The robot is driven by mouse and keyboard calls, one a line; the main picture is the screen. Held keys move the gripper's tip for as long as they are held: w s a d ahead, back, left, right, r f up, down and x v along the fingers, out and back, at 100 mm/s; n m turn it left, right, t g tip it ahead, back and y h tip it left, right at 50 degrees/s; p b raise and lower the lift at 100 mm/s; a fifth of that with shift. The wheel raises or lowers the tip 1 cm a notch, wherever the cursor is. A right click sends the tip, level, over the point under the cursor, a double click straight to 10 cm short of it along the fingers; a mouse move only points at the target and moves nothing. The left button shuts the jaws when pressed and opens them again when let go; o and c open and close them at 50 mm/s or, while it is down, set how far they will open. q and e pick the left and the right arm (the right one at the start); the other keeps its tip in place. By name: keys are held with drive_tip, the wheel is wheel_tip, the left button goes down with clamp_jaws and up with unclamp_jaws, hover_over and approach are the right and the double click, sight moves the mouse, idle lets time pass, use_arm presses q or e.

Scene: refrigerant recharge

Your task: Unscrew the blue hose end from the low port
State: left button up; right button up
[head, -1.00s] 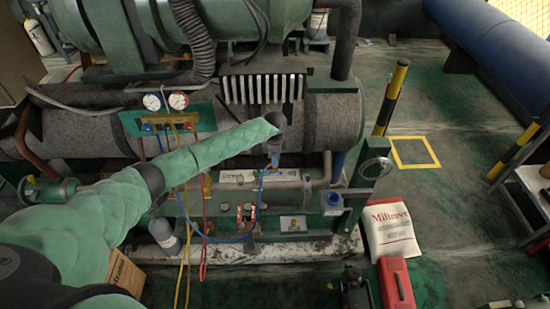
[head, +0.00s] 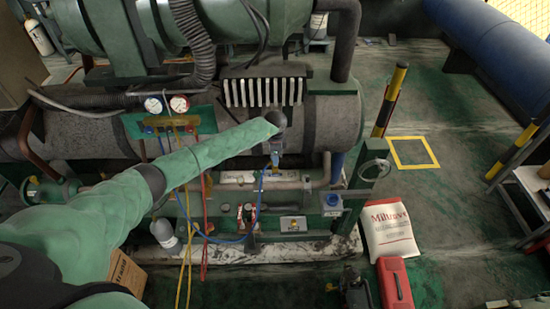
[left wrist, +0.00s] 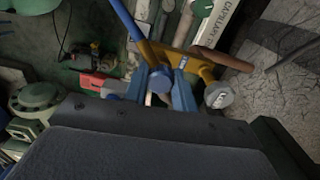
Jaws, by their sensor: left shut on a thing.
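My left gripper (head: 275,158) reaches down in front of the large grey cylinder. In the left wrist view its two blue fingers (left wrist: 160,76) are shut on the blue hose end (left wrist: 159,84), one finger on each side. The blue hose (left wrist: 123,18) runs away from there toward the top left. In the head view the blue hose (head: 260,198) hangs below the gripper and loops left toward the gauges. The brass-yellow low port fitting (left wrist: 185,58) is right by the hose end. I cannot tell how far the threads are engaged. My right gripper is not in view.
The gauge manifold (head: 167,123) hangs at the left with yellow and red hoses (head: 205,225) below it. A grey round cap or knob (left wrist: 219,95) is close to the right finger. A white sack (head: 390,228) and red case (head: 396,285) stand on the floor at the right.

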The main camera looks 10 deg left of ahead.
use_arm(q)
drive_tip(key=shift+r+p, duration=0.6)
drive_tip(key=shift+r, duration=1.05)
